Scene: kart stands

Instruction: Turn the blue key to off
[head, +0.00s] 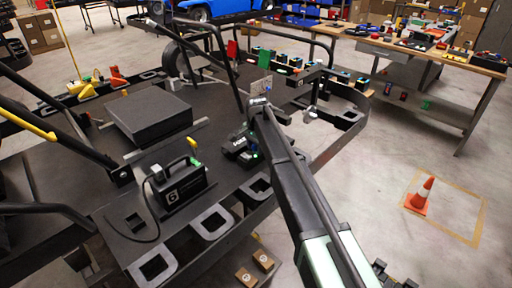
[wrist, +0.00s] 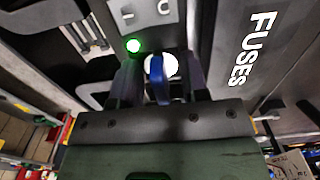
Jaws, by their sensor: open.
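My gripper (wrist: 162,84) is open, with one dark finger on each side of the blue key (wrist: 157,78). The key stands in a white round switch face (wrist: 168,66) and lies between the fingers; I cannot tell whether either finger touches it. A light plate (wrist: 146,12) with markings sits above the switch, and a green light (wrist: 133,45) glows to its left. In the head view my gripper (head: 243,146) is over the kart's deck, and it and my arm hide the key there.
A dark panel marked FUSES (wrist: 256,50) is right of the switch. The kart's black deck (head: 85,190) carries a battery box (head: 180,188) with a cable and a flat black box (head: 148,118). Tube bars rise around it. A cone (head: 421,195) stands on open floor at right.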

